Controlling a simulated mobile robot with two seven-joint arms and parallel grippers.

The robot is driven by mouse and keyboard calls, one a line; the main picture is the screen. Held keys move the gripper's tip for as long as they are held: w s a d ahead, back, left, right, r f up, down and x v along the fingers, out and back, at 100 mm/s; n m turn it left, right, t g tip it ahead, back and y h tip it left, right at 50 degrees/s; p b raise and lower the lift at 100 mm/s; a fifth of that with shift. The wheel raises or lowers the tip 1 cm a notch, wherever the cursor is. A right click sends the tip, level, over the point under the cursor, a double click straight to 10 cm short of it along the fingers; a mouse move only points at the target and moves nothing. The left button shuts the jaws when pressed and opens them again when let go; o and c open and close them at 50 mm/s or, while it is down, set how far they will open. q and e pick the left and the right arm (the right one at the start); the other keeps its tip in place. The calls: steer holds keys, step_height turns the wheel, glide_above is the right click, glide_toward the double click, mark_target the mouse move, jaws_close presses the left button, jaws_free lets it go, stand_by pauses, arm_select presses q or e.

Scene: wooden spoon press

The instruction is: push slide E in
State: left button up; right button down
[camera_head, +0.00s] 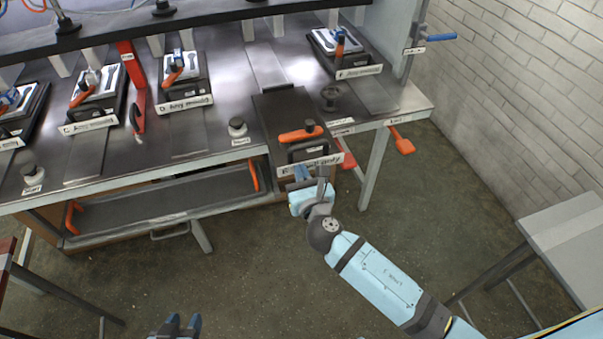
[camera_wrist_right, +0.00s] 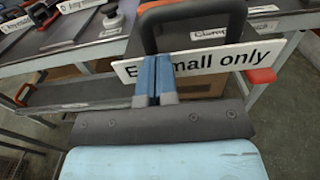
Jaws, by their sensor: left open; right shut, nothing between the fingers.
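Slide E (camera_head: 285,103) is a dark plate pulled forward on its track, its front standing out past the bench's front edge. It carries an orange-handled clamp (camera_head: 300,134) and a white front label (camera_head: 331,160) reading "E ... small only", which also shows in the right wrist view (camera_wrist_right: 245,57). My right gripper (camera_head: 301,174) is shut and empty in front of that label. In the right wrist view its fingertips (camera_wrist_right: 155,60) overlap the label's left part; whether they touch it I cannot tell. My left gripper (camera_head: 180,323) is open and empty, low at the bottom edge, far from the slide.
Slide F (camera_head: 360,71) and several other slides sit further back along the bench. A bare track (camera_head: 266,64) lies behind slide E. A dark tray with orange handles (camera_head: 165,203) is below the bench front.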

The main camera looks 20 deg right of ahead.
mark_target(280, 122)
steer(key=w, duration=1.2)
steer(key=w+b, duration=0.1)
steer(key=w, duration=0.5)
steer(key=shift+w+a, duration=0.3)
steer(key=shift+w, duration=0.6)
